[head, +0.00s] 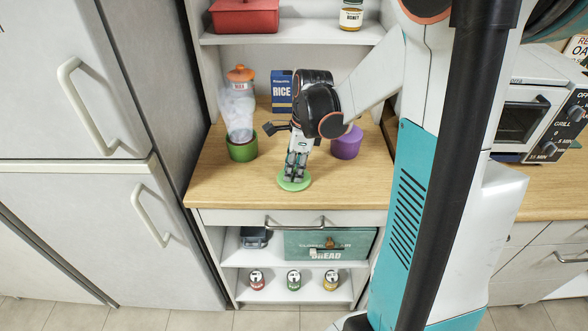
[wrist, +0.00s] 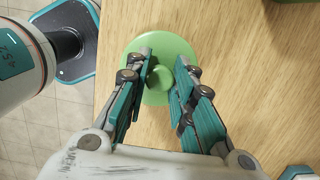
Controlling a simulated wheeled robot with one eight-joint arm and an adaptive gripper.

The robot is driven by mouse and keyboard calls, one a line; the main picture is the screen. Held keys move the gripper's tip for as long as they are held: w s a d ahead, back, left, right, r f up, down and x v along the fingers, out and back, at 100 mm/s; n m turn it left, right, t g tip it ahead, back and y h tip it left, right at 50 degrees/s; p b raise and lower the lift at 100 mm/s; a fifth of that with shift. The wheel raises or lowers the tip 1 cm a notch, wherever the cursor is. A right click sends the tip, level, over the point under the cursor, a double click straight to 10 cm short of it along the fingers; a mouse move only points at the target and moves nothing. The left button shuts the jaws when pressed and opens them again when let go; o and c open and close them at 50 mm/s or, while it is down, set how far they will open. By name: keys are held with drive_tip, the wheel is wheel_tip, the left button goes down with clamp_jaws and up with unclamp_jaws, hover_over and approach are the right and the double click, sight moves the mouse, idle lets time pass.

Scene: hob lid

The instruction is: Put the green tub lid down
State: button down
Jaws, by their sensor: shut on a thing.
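The green tub lid (head: 294,181) is a flat light-green disc with a round knob, at the front of the wooden counter. It also shows in the wrist view (wrist: 178,45), with its knob between my fingers. My gripper (head: 294,172) points down and is shut on the lid's knob. The lid lies flat, at or just above the wood; I cannot tell whether it touches. A green tub (head: 242,150) stands to the left at the back. A clear container with an orange top (head: 240,75) rises in or behind it.
A purple tub (head: 347,143) stands right of my gripper, and a blue rice box (head: 282,92) behind. The counter (head: 225,187) is bare around the lid; its front edge is close. Below are a drawer handle (head: 295,224) and a bread box (head: 330,243). A fridge (head: 100,200) stands left.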

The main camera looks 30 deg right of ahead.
drive_tip(key=shift+f, duration=0.15)
drive_tip(key=c, duration=1.4)
unclamp_jaws()
drive_tip(key=shift+o, duration=0.2)
wheel_tip(320, 180, up, 12)
drive_tip(key=s+d+p, duration=0.1)
drive_tip(key=p, duration=0.3)
drive_tip(key=shift+d, duration=0.3)
drive_tip(key=shift+a, duration=0.1)
